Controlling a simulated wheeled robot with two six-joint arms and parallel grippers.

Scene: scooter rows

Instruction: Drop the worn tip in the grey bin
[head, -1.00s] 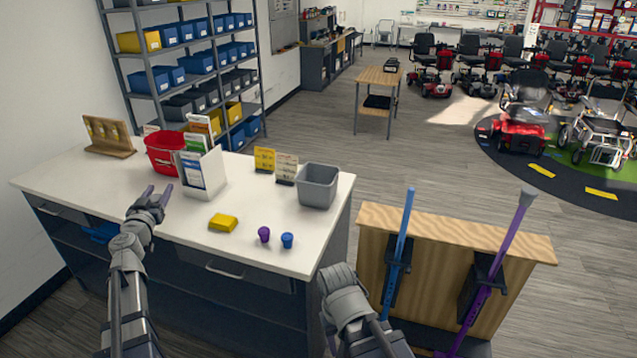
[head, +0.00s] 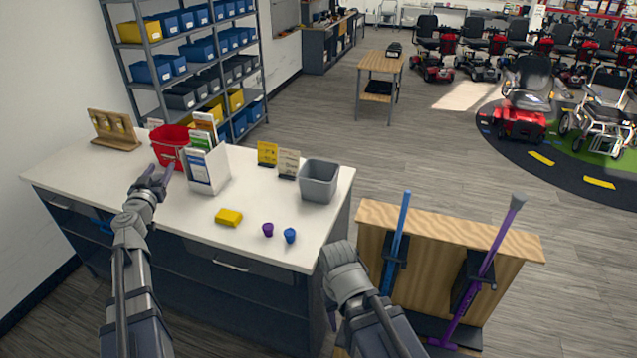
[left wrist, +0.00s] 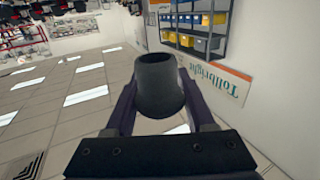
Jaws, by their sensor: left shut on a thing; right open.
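My left gripper (head: 153,182) is over the left part of the white counter (head: 120,180), near the red basket. In the left wrist view it is shut on a dark grey, hollow, tapered tip (left wrist: 159,85), which I take to be the worn tip. In the head view the tip is hard to make out. The grey bin (head: 319,181) stands at the counter's right end, open at the top, well to the right of my left gripper. My right gripper (head: 338,252) is low in front of the counter's right end. Its fingers are mostly hidden, and it is open.
A red basket (head: 168,146), a leaflet holder (head: 206,170), small signs (head: 288,163), a yellow block (head: 229,217), a purple tip (head: 268,229) and a blue tip (head: 290,235) sit on the counter. A wooden stand (head: 440,232) holds a blue cane (head: 400,225) and a purple cane (head: 490,250).

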